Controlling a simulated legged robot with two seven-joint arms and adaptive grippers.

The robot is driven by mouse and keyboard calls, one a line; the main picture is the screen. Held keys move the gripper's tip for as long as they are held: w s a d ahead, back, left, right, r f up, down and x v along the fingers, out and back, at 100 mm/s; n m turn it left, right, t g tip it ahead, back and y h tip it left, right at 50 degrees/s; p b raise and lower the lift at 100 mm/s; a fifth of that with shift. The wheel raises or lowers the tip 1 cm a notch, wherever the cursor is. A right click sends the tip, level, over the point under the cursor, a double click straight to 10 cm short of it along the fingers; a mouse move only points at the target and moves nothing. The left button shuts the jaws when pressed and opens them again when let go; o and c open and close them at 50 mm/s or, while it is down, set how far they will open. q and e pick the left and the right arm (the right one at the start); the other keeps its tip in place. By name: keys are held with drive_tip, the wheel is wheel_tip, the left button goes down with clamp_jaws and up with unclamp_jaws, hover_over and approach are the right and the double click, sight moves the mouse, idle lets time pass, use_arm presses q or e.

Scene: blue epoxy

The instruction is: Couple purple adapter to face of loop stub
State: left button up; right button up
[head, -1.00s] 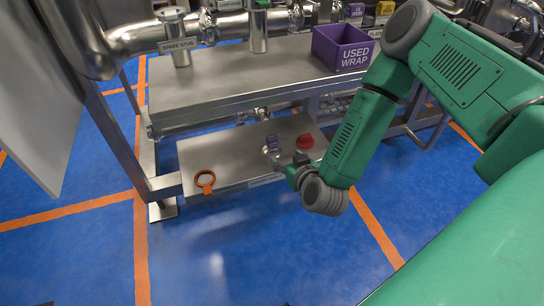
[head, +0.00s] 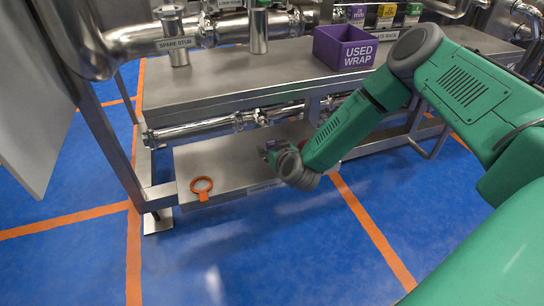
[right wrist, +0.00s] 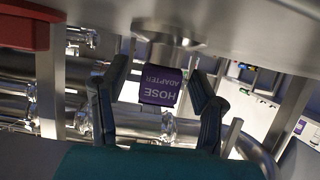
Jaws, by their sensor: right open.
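The purple adapter (right wrist: 160,86), labelled HOSE ADAPTER, stands on the lower shelf; the right wrist view shows it upside down. My right gripper (right wrist: 158,78) is open, with one finger on each side of the adapter and visible gaps between. In the head view the right gripper (head: 270,152) is low over the lower shelf, and only a small purple bit of the adapter (head: 272,143) shows. Two upright pipe stubs rise at the bench: one near the SPARE STUB label (head: 176,43), one with a green band (head: 258,30). My left gripper is out of view.
A purple USED WRAP bin (head: 346,47) stands on the upper bench (head: 230,77). An orange ring (head: 201,187) lies on the lower shelf (head: 235,178), left of my gripper. A red object (right wrist: 25,30) is close by in the wrist view. Pipes run behind the shelf.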

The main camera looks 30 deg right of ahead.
drive_tip(key=shift+w, duration=0.1)
drive_tip(key=shift+c, duration=0.3)
drive_tip(key=shift+d, duration=0.1)
clamp_jaws()
